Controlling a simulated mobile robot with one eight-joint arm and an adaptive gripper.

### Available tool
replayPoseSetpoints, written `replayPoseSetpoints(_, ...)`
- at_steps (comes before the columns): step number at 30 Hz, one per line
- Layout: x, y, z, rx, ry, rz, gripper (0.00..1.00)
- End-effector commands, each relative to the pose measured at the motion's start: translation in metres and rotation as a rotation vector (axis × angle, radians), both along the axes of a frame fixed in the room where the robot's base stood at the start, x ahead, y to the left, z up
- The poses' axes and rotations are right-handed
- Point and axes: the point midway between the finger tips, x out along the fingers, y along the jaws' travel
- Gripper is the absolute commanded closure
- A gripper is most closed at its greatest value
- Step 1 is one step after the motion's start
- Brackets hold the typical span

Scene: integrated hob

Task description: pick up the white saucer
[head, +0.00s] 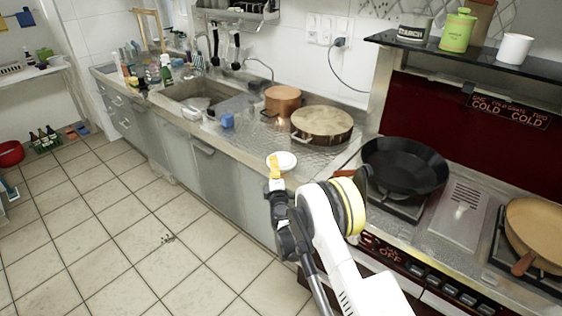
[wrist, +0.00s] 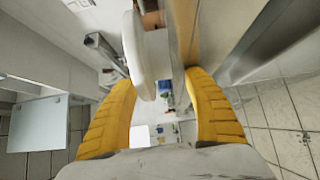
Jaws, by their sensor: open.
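The white saucer (head: 287,161) is at the front edge of the metal counter, below the big covered pan, in the head view. My gripper (head: 275,168) is at the saucer's left side, its yellow fingers overlapping the saucer's rim in the picture. In the wrist view the saucer (wrist: 136,50) appears nearly edge-on, a white disc reaching down between the spread yellow fingers (wrist: 160,78). It lies nearer the left finger, with a wide gap to the right finger. The gripper is open; whether a finger touches the saucer I cannot tell.
A large lidded pan (head: 322,124) and a copper pot (head: 283,100) stand behind the saucer. A black frying pan (head: 404,165) is on the hob to the right. A blue sponge-like block (head: 227,120) lies by the sink.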

Motion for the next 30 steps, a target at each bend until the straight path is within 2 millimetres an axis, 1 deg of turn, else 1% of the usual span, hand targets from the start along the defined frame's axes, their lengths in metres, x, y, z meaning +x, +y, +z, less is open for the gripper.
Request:
replayPoseSetpoints(3, 0.000, 0.000, 0.000, 0.000, 0.000, -0.001, 0.40)
replayPoseSetpoints(4, 0.000, 0.000, 0.000, 0.000, 0.000, -0.001, 0.44)
replayPoseSetpoints(5, 0.000, 0.000, 0.000, 0.000, 0.000, -0.001, 0.53)
replayPoseSetpoints(6, 0.000, 0.000, 0.000, 0.000, 0.000, -0.001, 0.66)
replayPoseSetpoints(8, 0.000, 0.000, 0.000, 0.000, 0.000, -0.001, 0.84)
replayPoseSetpoints(9, 0.000, 0.000, 0.000, 0.000, 0.000, -0.001, 0.96)
replayPoseSetpoints(10, 0.000, 0.000, 0.000, 0.000, 0.000, -0.001, 1.00)
replayPoseSetpoints(19, 0.000, 0.000, 0.000, 0.000, 0.000, -0.001, 1.00)
replayPoseSetpoints(22, 0.000, 0.000, 0.005, 0.000, 0.000, -0.001, 1.00)
replayPoseSetpoints(26, 0.000, 0.000, 0.027, 0.000, 0.000, -0.001, 1.00)
replayPoseSetpoints(30, 0.000, 0.000, 0.059, 0.000, 0.000, -0.001, 1.00)
